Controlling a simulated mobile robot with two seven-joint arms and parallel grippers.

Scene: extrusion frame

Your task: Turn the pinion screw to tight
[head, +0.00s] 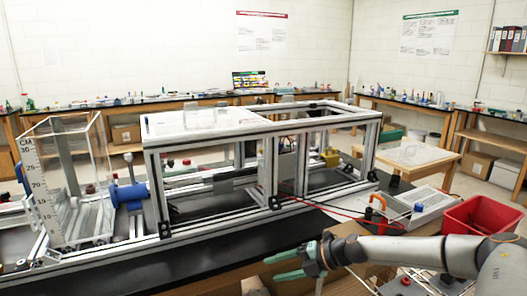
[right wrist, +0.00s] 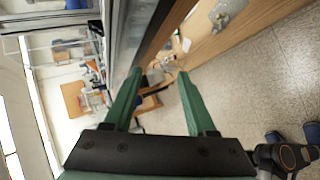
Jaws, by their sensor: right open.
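The aluminium extrusion frame (head: 215,143) stands on the black bench, with rails and mechanism parts inside it. I cannot pick out the pinion screw for certain in either view. My right gripper (head: 270,267) reaches in from the right, in front of the frame and near the bench's front edge. Its green fingers are apart and empty. They also show in the right wrist view (right wrist: 159,72), with nothing between them and the bench edge just beyond. My left gripper is not in view.
A clear tank with a centimetre scale (head: 30,180) stands left of the frame, beside a blue cylinder (head: 130,194). A red bin (head: 482,218), a grey-white box (head: 420,205) and an orange handle (head: 377,202) lie to the right. The black bench top (head: 215,255) before the frame is mostly clear.

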